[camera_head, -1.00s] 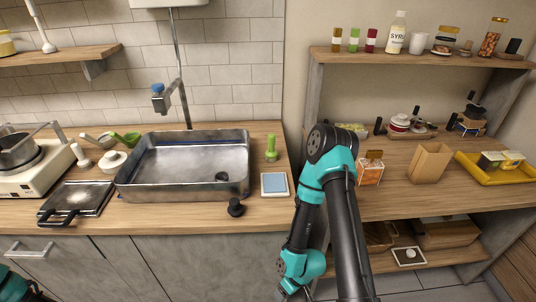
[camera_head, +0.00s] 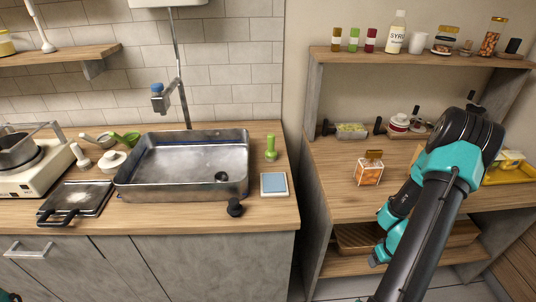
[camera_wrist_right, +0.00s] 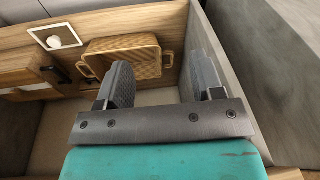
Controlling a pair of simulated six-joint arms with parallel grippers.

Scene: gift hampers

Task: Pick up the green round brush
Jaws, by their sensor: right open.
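The green round brush (camera_head: 271,150) stands upright on the wooden counter, just right of the sink, with its green handle up. My right gripper (camera_wrist_right: 163,78) is open and empty in the right wrist view, with its two dark fingers apart over the shelf unit's lower area. In the head view my right arm reaches over the right-hand shelf unit, well to the right of the brush. The brush is not in the right wrist view. My left gripper is not in view.
The metal sink (camera_head: 136,188) is left of the brush, and a blue-topped square pad (camera_head: 274,184) lies in front of it. A black plug (camera_head: 235,208) is near the front edge. A wicker basket (camera_wrist_right: 122,62) sits on the lower shelf.

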